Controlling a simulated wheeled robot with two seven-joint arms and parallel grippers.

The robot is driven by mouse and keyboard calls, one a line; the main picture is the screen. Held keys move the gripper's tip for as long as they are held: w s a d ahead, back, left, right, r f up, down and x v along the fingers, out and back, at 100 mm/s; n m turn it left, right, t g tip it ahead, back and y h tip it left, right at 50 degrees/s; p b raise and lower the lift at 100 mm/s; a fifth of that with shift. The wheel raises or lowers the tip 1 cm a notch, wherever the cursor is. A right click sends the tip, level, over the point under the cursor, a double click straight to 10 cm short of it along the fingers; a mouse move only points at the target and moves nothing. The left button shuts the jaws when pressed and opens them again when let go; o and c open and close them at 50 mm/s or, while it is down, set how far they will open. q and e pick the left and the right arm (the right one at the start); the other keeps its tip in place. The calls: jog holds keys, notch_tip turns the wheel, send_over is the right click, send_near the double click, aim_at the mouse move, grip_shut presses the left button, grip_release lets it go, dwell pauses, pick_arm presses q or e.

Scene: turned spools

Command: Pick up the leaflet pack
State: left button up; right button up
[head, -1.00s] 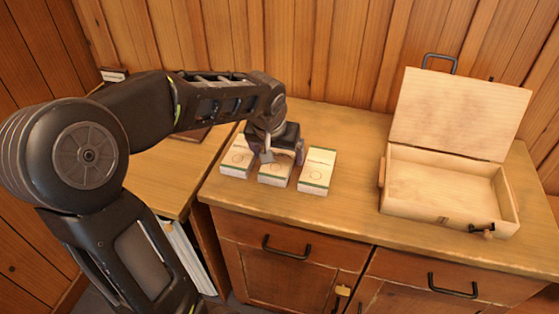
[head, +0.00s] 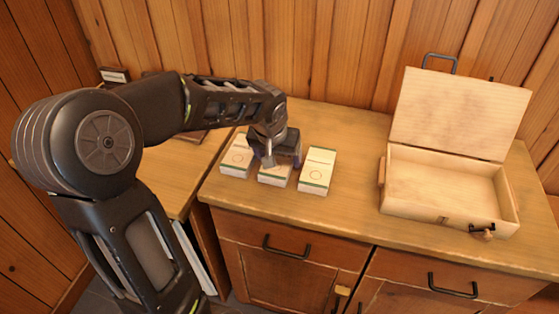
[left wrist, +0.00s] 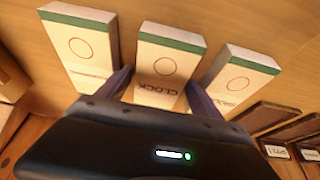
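Three white packs with green end bands lie in a row on the wooden counter: a left pack (head: 236,160), a middle pack (head: 274,178) and a right pack (head: 317,171). My left gripper (head: 283,158) is low over the middle pack and hides part of it. In the left wrist view the middle pack (left wrist: 166,68) reads "CLOCK", and my left gripper (left wrist: 157,92) has one finger on each side of it, apparently open. I cannot tell whether the fingers touch it. The other packs' lettering is not clearly readable. My right gripper does not show.
An open wooden box (head: 448,190) with its lid raised stands on the counter at the right, empty. Clear counter (head: 358,160) lies between it and the packs. A lower wooden table (head: 160,175) is at the left, and a plank wall closes the back.

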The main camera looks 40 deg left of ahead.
aim_at(279, 159)
pick_arm(q)
jog(key=c, duration=1.3)
jog(key=shift+o, duration=0.2)
notch_tip(279, 159, up, 10)
jog(key=shift+p, duration=0.3)
